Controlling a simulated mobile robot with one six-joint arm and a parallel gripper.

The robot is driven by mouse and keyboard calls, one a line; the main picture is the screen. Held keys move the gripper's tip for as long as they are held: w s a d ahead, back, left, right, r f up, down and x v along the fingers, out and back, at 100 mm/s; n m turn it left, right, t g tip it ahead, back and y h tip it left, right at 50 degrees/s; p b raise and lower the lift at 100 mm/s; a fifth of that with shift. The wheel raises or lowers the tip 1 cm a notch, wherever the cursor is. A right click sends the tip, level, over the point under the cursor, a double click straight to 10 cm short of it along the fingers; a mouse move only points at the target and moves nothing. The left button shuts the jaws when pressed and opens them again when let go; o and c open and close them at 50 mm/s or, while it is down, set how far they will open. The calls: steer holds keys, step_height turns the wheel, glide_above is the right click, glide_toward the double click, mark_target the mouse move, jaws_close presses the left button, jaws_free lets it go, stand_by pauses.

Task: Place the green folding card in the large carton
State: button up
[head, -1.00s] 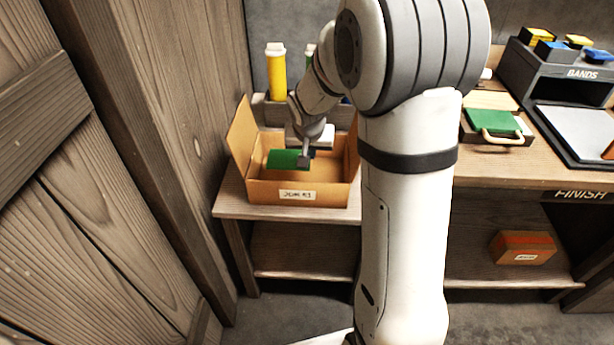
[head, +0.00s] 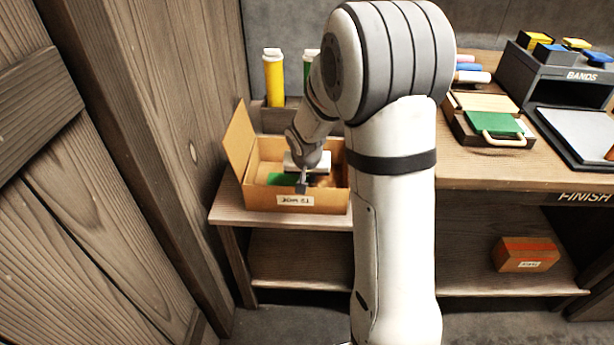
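The large carton (head: 257,198) is an open brown cardboard box with a white label on its front wall and a raised flap at the left. It stands on the left end of the bench. The green folding card (head: 280,179) shows as a small green patch inside the carton, low behind the front wall and partly hidden. My gripper (head: 302,186) reaches down into the carton from above, at the right end of the green patch. Its fingers are small and dark, and I cannot tell whether they still hold the card.
A yellow bottle (head: 273,78) and a green one stand behind the carton. A wooden wall rises close at the left. To the right are an open case with a green panel (head: 492,123), a bands rack (head: 560,80) and a grey tray. A small orange box (head: 526,254) is on the lower shelf.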

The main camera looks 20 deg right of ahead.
steer(key=shift+o, duration=1)
steer(key=shift+r, duration=0.15)
steer(key=shift+s+r+p, duration=0.1)
steer(key=shift+r+p, duration=0.2)
steer(key=shift+r, duration=0.1)
steer(key=p+v, duration=0.3)
steer(key=v, duration=0.8)
steer(key=s+r+n+g, duration=0.1)
steer(key=s, duration=1)
steer(key=s+a+r+n+g+y, duration=0.1)
steer(key=s+r+n+g, duration=0.1)
steer(key=s, duration=0.9)
steer(key=shift+s+n, duration=0.3)
steer(key=shift+s, duration=0.05)
steer(key=shift+r, duration=0.1)
